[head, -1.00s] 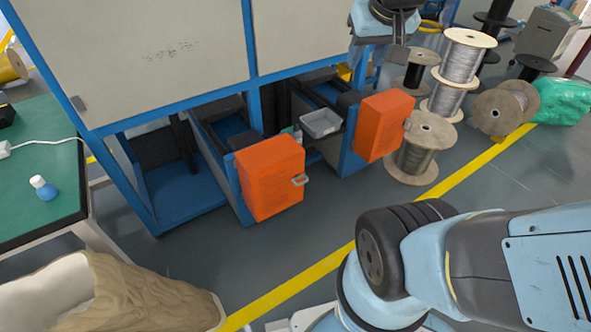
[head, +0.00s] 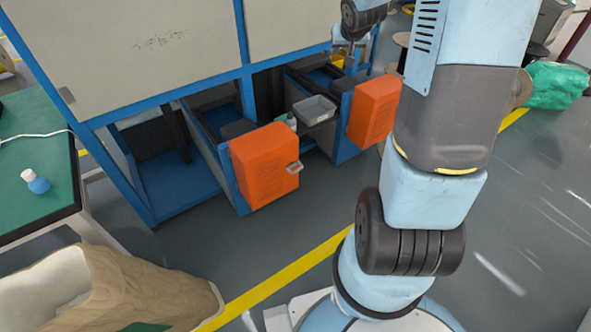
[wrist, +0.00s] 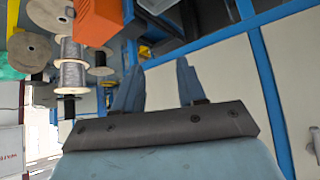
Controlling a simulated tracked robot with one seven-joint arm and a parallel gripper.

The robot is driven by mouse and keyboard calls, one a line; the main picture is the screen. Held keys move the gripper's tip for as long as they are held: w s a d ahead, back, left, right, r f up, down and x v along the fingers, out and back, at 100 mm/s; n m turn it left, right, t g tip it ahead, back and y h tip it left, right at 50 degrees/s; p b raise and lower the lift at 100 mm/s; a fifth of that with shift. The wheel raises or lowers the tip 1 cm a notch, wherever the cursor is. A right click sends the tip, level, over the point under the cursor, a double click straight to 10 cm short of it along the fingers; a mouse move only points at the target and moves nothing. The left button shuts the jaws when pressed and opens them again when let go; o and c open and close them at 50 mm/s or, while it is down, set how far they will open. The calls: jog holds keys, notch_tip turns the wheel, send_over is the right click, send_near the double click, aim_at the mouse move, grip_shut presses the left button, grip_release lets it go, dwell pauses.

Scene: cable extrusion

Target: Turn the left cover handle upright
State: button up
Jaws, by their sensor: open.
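The left orange cover (head: 265,165) hangs on the blue machine frame in the head view. Its small grey handle (head: 293,168) sticks out at the cover's right side and looks sideways, not upright. An orange cover (wrist: 98,20) is at the top of the wrist view; I cannot tell which one. No handle shows clearly there.
The right orange cover (head: 374,110) hangs beside a grey tray (head: 314,109). Cable spools (wrist: 72,70) stand beyond. A green table (head: 35,170) and a tan sack (head: 120,290) are at left. The floor before the covers is clear, with a yellow line (head: 290,275).

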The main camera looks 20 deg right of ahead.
jog(key=w+d+f+y, duration=0.1)
jog(key=w+f, duration=0.2)
jog(key=f, duration=0.4)
jog(key=w+d+f+y, duration=0.1)
jog(key=w+d+f, duration=0.15)
jog(key=f, duration=0.45)
jog(key=m+t+y, duration=0.3)
jog(key=m+y, duration=0.4)
jog(key=y, duration=0.3)
send_near(297, 170)
jog(key=x, duration=1)
jog(key=shift+d+f, duration=0.1)
jog(key=shift+f, duration=0.3)
